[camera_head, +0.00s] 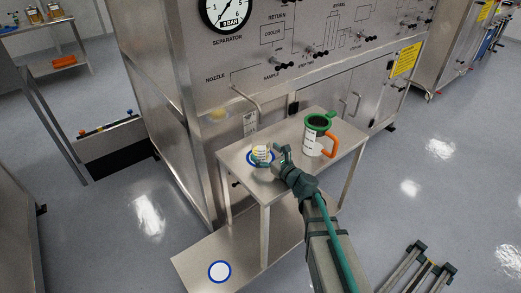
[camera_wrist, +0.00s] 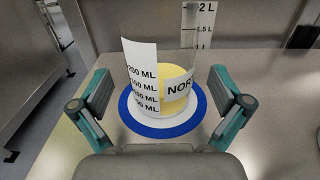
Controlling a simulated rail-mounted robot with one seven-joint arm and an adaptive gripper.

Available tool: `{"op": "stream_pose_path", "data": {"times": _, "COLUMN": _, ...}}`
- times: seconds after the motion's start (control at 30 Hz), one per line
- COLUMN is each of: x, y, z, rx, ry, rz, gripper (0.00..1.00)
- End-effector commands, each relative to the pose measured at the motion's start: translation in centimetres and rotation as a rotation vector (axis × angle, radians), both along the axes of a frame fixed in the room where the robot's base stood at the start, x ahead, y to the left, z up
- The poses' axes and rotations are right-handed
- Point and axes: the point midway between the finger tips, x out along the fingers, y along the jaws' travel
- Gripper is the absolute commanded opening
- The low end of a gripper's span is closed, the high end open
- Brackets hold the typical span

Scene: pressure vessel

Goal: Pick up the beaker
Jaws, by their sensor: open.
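The beaker (camera_wrist: 176,90) is a clear vessel with white volume labels and yellow contents low inside. It stands upright on a white disc with a blue rim (camera_wrist: 140,128). In the head view the beaker (camera_head: 262,152) is on the left part of a small metal table (camera_head: 236,157). My gripper (camera_wrist: 160,104) is open, with one finger on each side of the beaker's base in the wrist view and a visible gap on both sides. In the head view my gripper (camera_head: 273,157) reaches the beaker from the lower right.
A white jug with a green rim and orange handle (camera_head: 315,137) stands to the right on the same table. A metal cabinet with a nozzle pipe (camera_head: 246,98) and gauge (camera_head: 226,10) rises behind. Another blue-rimmed white disc (camera_head: 220,271) lies on the lower shelf.

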Motion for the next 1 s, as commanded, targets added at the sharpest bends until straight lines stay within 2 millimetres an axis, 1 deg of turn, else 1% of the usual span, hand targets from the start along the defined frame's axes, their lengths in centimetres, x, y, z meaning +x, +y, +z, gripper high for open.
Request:
{"op": "stream_pose_path", "data": {"times": 0.03, "x": 1.0, "y": 0.5, "z": 0.2, "rx": -0.001, "ry": 0.001, "rz": 0.001, "gripper": 1.0}}
{"op": "stream_pose_path", "data": {"times": 0.13, "x": 1.8, "y": 1.4, "z": 0.1, "rx": -0.001, "ry": 0.0, "rz": 0.001, "gripper": 1.0}}
{"op": "stream_pose_path", "data": {"times": 0.23, "x": 2.1, "y": 1.8, "z": 0.0, "rx": 0.0, "ry": 0.0, "rz": 0.001, "gripper": 1.0}}
{"op": "stream_pose_path", "data": {"times": 0.43, "x": 2.0, "y": 1.7, "z": 0.0, "rx": 0.0, "ry": 0.0, "rz": 0.0, "gripper": 1.0}}
{"op": "stream_pose_path", "data": {"times": 0.77, "x": 2.0, "y": 1.7, "z": 0.0, "rx": -0.001, "ry": -0.001, "rz": 0.0, "gripper": 0.45}}
{"op": "stream_pose_path", "data": {"times": 0.8, "x": 2.0, "y": 1.7, "z": 0.0, "rx": -0.001, "ry": -0.001, "rz": 0.0, "gripper": 0.38}}
{"op": "stream_pose_path", "data": {"times": 0.83, "x": 2.0, "y": 1.7, "z": 0.0, "rx": -0.001, "ry": -0.001, "rz": 0.0, "gripper": 0.34}}
{"op": "stream_pose_path", "data": {"times": 1.0, "x": 2.0, "y": 1.7, "z": 0.0, "rx": -0.001, "ry": -0.001, "rz": 0.0, "gripper": 0.34}}
